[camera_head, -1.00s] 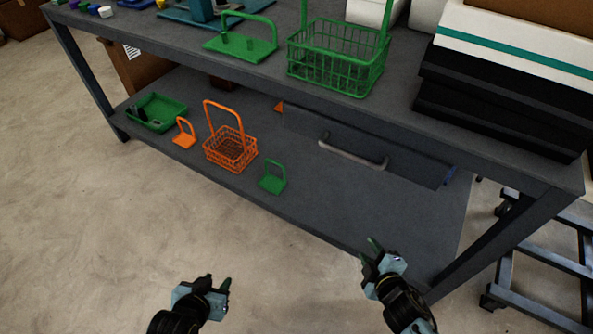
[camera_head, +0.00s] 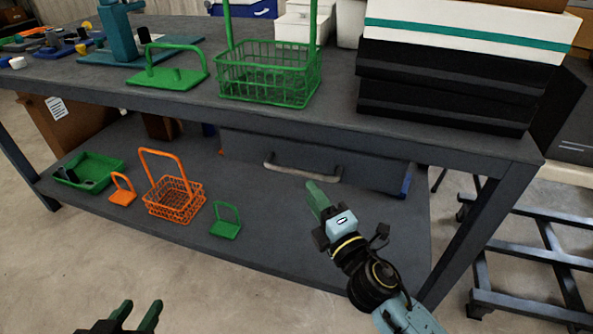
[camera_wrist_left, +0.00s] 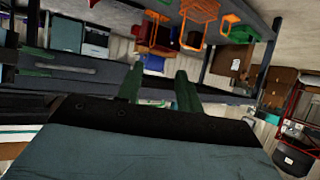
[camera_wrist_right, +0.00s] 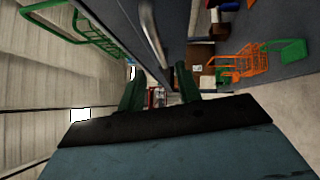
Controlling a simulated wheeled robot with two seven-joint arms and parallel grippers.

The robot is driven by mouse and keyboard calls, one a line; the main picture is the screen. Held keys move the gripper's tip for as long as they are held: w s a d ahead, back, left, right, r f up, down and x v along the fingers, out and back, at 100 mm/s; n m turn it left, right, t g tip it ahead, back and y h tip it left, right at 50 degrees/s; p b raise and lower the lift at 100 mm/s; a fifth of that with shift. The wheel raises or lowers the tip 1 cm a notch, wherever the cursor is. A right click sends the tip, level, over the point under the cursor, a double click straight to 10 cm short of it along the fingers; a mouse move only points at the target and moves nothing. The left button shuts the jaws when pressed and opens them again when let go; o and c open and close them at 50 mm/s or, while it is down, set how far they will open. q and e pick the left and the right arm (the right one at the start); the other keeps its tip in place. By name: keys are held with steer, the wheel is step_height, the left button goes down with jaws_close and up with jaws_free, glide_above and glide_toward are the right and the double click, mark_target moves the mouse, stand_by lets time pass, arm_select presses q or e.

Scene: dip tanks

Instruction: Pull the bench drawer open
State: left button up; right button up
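The bench drawer (camera_head: 365,172) is a dark grey box front under the bench top, and it looks shut. Its pale bar handle (camera_head: 303,173) runs across the front and also shows in the right wrist view (camera_wrist_right: 152,35), ahead of the fingers. My right gripper (camera_head: 315,193) is just below and in front of the handle's right end, apart from it as far as I can tell. The right wrist view shows its green fingers spread and empty. My left gripper (camera_head: 137,312) is low at the lower left, away from the bench, open and empty.
The lower shelf holds an orange basket (camera_head: 173,203), a small green rack (camera_head: 226,222), a small orange rack (camera_head: 122,191) and a green tray (camera_head: 97,168). A green basket (camera_head: 268,75) and black boxes (camera_head: 445,92) stand on top. A wheeled frame (camera_head: 530,265) is at right.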

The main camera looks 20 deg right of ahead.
mark_target(296, 169)
steer(key=x, duration=0.8)
steer(key=shift+w, duration=0.15)
jaws_close()
